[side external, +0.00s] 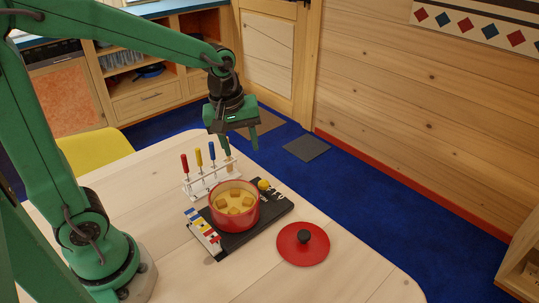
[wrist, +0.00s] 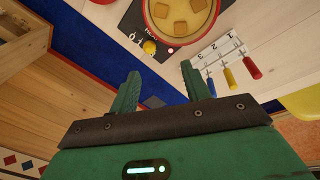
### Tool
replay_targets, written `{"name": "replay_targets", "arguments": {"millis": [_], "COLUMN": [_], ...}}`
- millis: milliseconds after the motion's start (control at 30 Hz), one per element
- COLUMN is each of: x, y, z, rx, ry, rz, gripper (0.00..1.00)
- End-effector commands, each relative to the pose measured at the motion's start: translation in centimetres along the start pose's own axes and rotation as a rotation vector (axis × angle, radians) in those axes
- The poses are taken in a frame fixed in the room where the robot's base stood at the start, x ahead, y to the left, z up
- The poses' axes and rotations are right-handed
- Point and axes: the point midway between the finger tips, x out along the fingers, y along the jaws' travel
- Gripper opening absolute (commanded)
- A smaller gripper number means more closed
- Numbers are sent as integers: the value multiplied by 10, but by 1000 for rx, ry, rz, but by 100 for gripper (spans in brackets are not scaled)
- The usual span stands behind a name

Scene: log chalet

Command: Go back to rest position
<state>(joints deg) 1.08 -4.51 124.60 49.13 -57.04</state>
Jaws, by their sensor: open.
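My gripper (side external: 241,147) is open and empty, held above the far edge of the table, just behind the fork rack. Its two green fingers are spread apart in the wrist view (wrist: 160,72). The white rack (side external: 197,190) holds upright forks with a red handle (side external: 185,163), a yellow handle (side external: 198,158) and a blue handle (side external: 212,151). In the side view one finger overlaps the rack's far end, and I cannot tell what is behind it. A red fondue pot (side external: 234,213) with yellow contents and brown cubes stands on a black burner plate (side external: 270,216).
A red lid (side external: 303,244) with a black knob lies on the table (side external: 330,285) right of the pot. A yellow knob (side external: 263,185) sits on the plate's far side. A yellow chair (side external: 95,150) stands behind the table. The table's front is clear.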

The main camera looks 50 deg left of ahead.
Motion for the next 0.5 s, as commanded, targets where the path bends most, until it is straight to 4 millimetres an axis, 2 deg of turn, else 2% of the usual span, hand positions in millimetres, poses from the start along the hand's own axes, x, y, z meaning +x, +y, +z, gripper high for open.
{"name": "replay_targets", "arguments": {"millis": [33, 200, 500], "x": [-10, -33, -65], "y": [-6, -23, -56], "z": [3, 13, 33], "rx": [52, 242, 576], "ry": [13, 54, 146], "rz": [18, 62, 119], "gripper": [47, 47, 47]}}
